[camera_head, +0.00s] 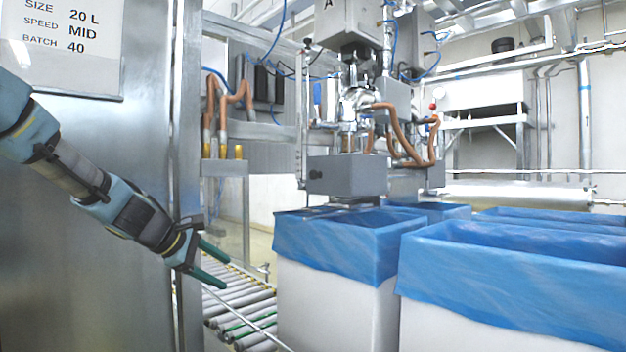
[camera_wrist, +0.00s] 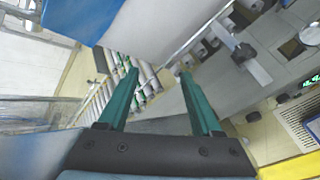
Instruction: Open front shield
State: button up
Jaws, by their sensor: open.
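My gripper (camera_head: 226,271) is open, its two green fingers pointing right and slightly down, beside the vertical steel edge at the left of the machine. It also shows in the wrist view (camera_wrist: 160,76), with nothing between the fingers. I cannot clearly pick out the front shield; a clear panel may stand by the steel post, but its outline is hard to tell. A steel panel (camera_head: 100,200) with a white sign fills the left of the head view. A thin pale rod (camera_head: 250,322) runs down right below the fingers.
A roller conveyor (camera_head: 238,300) lies beyond the fingers. White boxes with blue liners (camera_head: 350,240) (camera_head: 510,270) stand at centre and right. A grey filling head (camera_head: 347,176) hangs over the nearer left box. Copper-coloured hoses (camera_head: 225,100) are behind.

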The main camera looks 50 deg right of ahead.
jog(key=s+d+r+n+g+h, duration=0.15)
jog(key=d+r+n+h, duration=0.3)
jog(key=d+r, duration=0.7)
jog(key=n+h, duration=0.3)
send_near(311, 174)
jog(key=d+p, duration=0.1)
jog(key=d, duration=0.1)
jog(key=d+p, duration=0.1)
jog(key=d, duration=0.2)
jog(key=d+p, duration=0.2)
jog(key=shift+s+d+r, duration=0.1)
jog(key=shift+s+d, duration=0.15)
jog(key=shift+d, duration=0.45)
grip_shut()
